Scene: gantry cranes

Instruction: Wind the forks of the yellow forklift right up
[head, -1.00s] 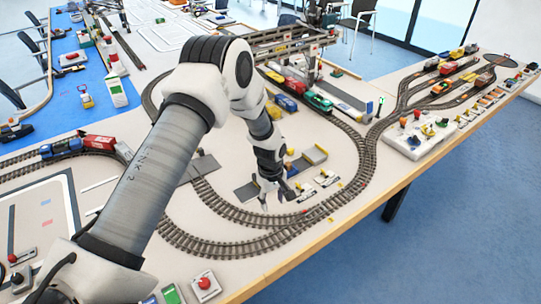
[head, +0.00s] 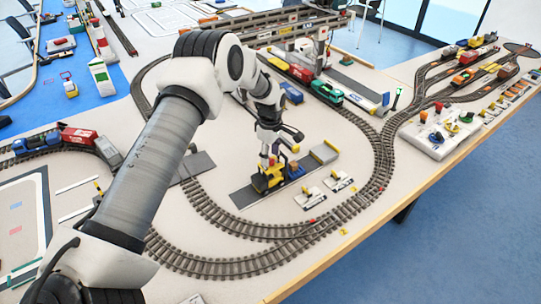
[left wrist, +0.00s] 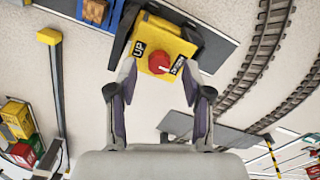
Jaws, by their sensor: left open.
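The yellow forklift (head: 262,181) stands on a dark strip inside the curve of the track. In the left wrist view its yellow top (left wrist: 150,32) carries a red knob (left wrist: 160,63), with an "UP" label on the left and a second, partly hidden label on the right. My left gripper (head: 270,155) is just above the forklift. In the left wrist view its open fingers (left wrist: 160,84) are spread either side of the knob, with nothing between them. The forks' height cannot be made out. My right gripper is not in view.
A blue crate (head: 295,170) is close to the forklift. Two small switch plates (head: 323,190) lie to its right, inside the curved track (head: 255,230). A green-and-red train (head: 310,82) stands behind, near a gantry (head: 290,32).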

